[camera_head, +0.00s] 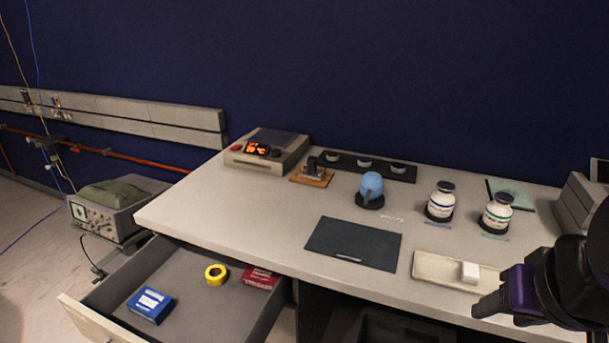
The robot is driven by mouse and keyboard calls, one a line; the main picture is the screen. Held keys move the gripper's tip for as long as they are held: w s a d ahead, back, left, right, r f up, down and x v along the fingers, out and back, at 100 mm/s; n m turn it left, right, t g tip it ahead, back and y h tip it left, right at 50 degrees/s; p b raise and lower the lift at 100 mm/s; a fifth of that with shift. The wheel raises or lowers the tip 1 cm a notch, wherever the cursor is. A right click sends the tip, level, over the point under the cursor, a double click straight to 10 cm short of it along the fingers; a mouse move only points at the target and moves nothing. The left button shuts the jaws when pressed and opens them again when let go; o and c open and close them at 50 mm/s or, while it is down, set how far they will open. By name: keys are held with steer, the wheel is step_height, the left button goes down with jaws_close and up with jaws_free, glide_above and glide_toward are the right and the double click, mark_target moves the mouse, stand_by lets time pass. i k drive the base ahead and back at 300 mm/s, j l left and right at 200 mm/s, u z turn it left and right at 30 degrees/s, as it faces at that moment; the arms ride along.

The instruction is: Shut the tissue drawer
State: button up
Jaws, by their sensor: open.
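The drawer (198,308) under the left part of the worktop is pulled well out, its front panel (86,320) at the lower left. Inside it lie a blue box (150,305), a yellow tape roll (216,274) and a dark red box (261,279). I cannot tell which of these, if any, is tissue. My gripper (478,309) is at the lower right, over the front of the worktop, well to the right of the drawer and apart from it. It is open, and I see nothing held in it; the fingers show only from the side.
The worktop (230,215) holds a hotplate with a lit display (268,152), a blue rounded object (371,187), a dark mat (353,249), two white bottles (440,201) and a pale tray (440,268) near my gripper. A bench instrument (105,213) stands left. Floor is free beside the drawer.

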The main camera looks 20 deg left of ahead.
mark_target(233, 311)
steer(key=u, duration=2.35)
steer(key=i+j+z, duration=0.25)
steer(key=j, duration=0.25)
steer(key=j+z, duration=0.25)
steer(key=j, duration=0.25)
steer(key=i+j, duration=0.1)
steer(key=j, duration=0.4)
steer(key=i+j+u, duration=0.25)
steer(key=j, duration=0.15)
steer(key=k+l+z, duration=0.2)
steer(key=l+z, duration=0.25)
steer(key=l, duration=0.15)
steer(key=k+l, duration=0.05)
